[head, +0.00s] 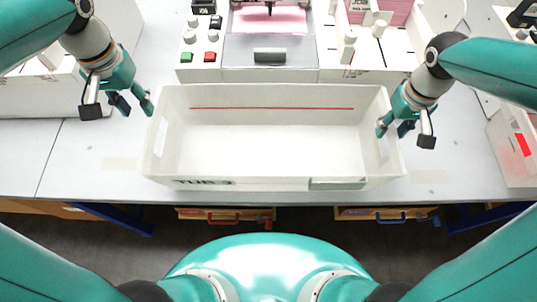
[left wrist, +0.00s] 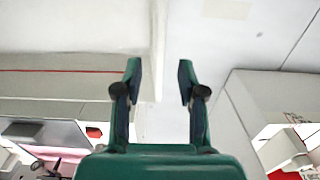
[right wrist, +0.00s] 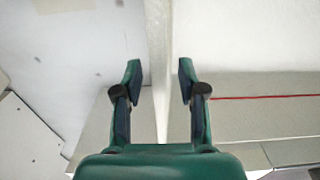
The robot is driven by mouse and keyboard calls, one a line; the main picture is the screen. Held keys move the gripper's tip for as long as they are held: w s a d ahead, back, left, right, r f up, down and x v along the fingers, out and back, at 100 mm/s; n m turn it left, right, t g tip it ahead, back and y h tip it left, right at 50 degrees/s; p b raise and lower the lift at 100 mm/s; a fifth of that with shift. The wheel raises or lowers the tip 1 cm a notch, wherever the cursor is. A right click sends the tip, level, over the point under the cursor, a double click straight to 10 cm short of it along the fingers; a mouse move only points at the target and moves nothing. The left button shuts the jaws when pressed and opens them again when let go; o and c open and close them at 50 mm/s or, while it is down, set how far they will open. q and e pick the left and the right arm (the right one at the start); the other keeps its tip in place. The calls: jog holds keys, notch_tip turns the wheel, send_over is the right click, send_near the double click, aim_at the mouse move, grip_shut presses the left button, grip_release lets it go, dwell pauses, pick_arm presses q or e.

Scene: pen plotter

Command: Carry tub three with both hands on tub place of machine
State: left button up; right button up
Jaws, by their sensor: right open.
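Neither gripper is shut on the wall.
The white plotter machine (head: 270,76) stands directly behind the tub, with a button panel (head: 200,48) at its left. A white bin (head: 515,150) with a red mark stands at the right. The table's front edge (head: 300,199) is just before the tub.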

jog(key=shift+r, duration=0.5)
pick_arm(q)
notch_tip(320, 180, up, 3)
jog(key=shift+f, duration=0.2)
pick_arm(e)
notch_tip(320, 180, up, 11)
jog(key=shift+f, duration=0.1)
